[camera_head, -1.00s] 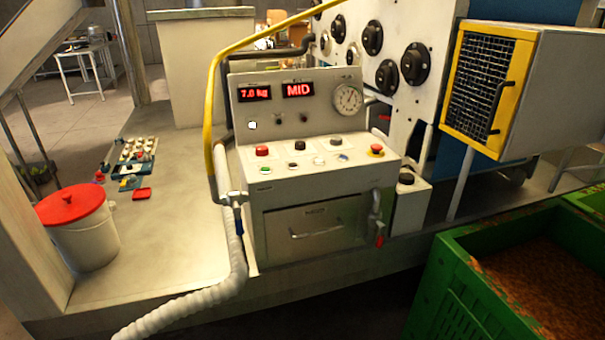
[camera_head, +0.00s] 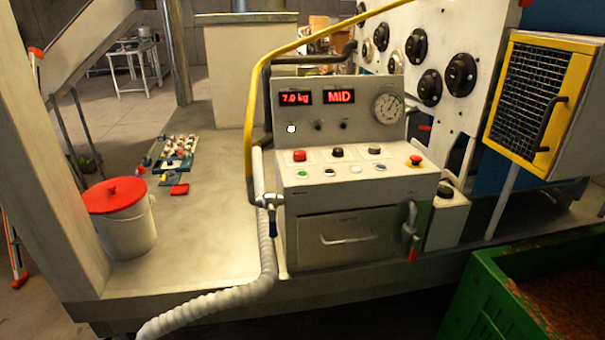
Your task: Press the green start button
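The green start button (camera_head: 302,174) is a small round button at the left of the front row on the control box's (camera_head: 390,186) sloped top. Other buttons sit around it: a red one (camera_head: 299,155) behind it, a dark one (camera_head: 337,152), a white one and a blue one, and a red emergency-type knob (camera_head: 415,160) at the right. The upright panel behind has red displays reading 7.0 kg (camera_head: 295,98) and MID (camera_head: 339,96), and a round gauge (camera_head: 388,108). Neither of my grippers is in view.
A yellow pipe (camera_head: 252,110) and a pale ribbed hose (camera_head: 262,260) run along the box's left side. A white bucket with red lid (camera_head: 118,198) stands at left. A green crate (camera_head: 490,295) is at lower right. A yellow-framed grille (camera_head: 538,100) juts out at right.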

